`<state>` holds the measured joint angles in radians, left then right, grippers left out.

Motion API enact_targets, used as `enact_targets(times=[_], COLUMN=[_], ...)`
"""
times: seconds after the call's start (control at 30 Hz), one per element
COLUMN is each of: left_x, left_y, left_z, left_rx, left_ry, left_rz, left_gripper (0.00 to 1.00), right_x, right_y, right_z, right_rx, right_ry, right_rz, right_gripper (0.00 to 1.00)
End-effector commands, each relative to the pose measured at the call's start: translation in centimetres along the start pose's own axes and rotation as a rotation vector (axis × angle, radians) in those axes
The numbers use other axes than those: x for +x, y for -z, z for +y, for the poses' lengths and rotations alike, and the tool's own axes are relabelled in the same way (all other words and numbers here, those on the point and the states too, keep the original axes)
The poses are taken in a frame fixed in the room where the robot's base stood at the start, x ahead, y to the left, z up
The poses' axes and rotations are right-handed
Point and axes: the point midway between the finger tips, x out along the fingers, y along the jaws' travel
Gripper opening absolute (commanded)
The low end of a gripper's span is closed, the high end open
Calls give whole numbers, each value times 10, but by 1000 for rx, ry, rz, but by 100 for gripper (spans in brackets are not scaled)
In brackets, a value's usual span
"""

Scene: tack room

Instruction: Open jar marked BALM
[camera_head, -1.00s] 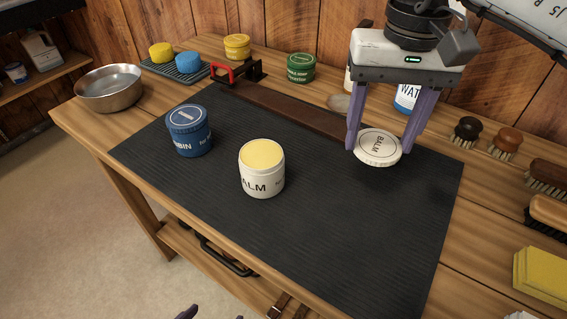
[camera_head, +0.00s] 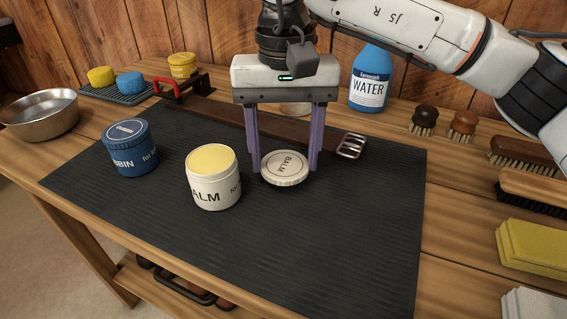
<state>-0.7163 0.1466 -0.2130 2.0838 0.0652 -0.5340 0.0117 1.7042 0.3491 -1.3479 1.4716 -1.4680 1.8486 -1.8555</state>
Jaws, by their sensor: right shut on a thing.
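The white BALM jar (camera_head: 214,190) stands upright and open on the dark mat, with yellow balm showing at its top. Its white lid (camera_head: 285,168), marked BALM, is off the jar and to its right, label facing up. My right gripper (camera_head: 285,172) points down with its purple fingers shut on the lid's sides. The lid is at or just above the mat; I cannot tell whether it touches. My left gripper is out of view.
A blue closed jar (camera_head: 131,148) stands left of the BALM jar. A brown strap with a buckle (camera_head: 351,146) lies behind the lid. A blue WATER bottle (camera_head: 369,80) and brushes (camera_head: 462,126) are further right. The mat (camera_head: 330,245) is clear in front.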

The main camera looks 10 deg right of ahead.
Motion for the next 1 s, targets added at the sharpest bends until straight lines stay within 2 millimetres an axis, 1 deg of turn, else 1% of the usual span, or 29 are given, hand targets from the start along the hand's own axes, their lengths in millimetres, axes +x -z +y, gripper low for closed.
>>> enact_targets(times=[0.03,0.1,0.27,0.5,0.53,0.6,0.63,0.87,1.0], left_x=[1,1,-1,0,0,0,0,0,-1], left_y=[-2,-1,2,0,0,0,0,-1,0], left_z=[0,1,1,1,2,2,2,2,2], left_rx=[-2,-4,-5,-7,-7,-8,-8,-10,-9], left_ry=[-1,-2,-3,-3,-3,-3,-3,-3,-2], left_rz=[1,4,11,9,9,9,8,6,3], left_gripper=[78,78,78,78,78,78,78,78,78], right_x=[11,19,20,24,23,22,22,22,15], right_y=[0,0,0,0,0,0,0,0,0], right_z=[0,0,0,0,0,0,0,0,0], right_rx=[1,1,0,0,0,0,0,0,0], right_ry=[-1,0,1,1,1,1,0,0,1], right_rz=[-1,0,1,1,1,1,1,1,2], right_gripper=[31,31,31,31,63,75,77,77,77])
